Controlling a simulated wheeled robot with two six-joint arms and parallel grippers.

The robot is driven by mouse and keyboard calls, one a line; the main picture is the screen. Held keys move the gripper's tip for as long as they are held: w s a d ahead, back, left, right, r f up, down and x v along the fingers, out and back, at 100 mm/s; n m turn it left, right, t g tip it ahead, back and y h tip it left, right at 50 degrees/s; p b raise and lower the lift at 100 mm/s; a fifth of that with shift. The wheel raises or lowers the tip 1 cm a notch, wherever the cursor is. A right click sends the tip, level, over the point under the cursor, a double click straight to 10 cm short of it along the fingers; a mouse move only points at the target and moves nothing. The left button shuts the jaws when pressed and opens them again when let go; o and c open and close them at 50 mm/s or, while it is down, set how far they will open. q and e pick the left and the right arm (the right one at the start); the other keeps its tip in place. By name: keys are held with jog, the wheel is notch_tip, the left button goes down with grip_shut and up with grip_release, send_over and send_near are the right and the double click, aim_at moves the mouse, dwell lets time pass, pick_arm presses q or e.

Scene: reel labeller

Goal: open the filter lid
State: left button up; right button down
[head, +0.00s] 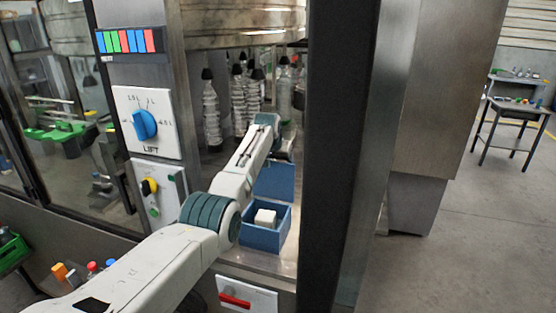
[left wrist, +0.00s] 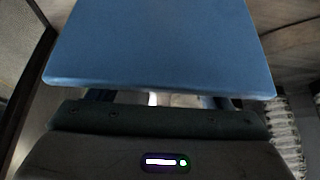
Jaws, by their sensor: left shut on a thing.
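The filter is a blue open-topped box (head: 264,238) on a metal ledge inside the machine. A white block (head: 265,217) sits inside it. Its blue lid (head: 273,181) stands up steeply at the back of the box, so the top of the box is uncovered. My left gripper (head: 285,152) is at the lid's upper edge and shut on it; the fingertips are largely hidden in the head view. In the left wrist view the lid (left wrist: 160,45) fills the upper middle as a flat blue panel, right in front of the gripper (left wrist: 163,97). My right gripper is not in view.
Several ribbed clear bottles (head: 211,115) hang behind the arm. A dark upright post (head: 338,150) stands close to the right of the box. A red handle (head: 234,299) is below the ledge.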

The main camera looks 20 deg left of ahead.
aim_at(273, 161)
pick_arm(q)
jog(key=shift+s+f, duration=0.1)
jog(key=shift+f, duration=0.2)
jog(key=o, duration=1.2)
jog(key=shift+o, duration=0.9)
jog(key=shift+r, duration=0.1)
jog(key=shift+r, duration=0.15)
jog(key=b+v, duration=0.4)
jog(key=v, duration=0.5)
jog(key=shift+b, duration=0.35)
jog(key=shift+s+r, duration=0.2)
jog(key=shift+r, duration=0.35)
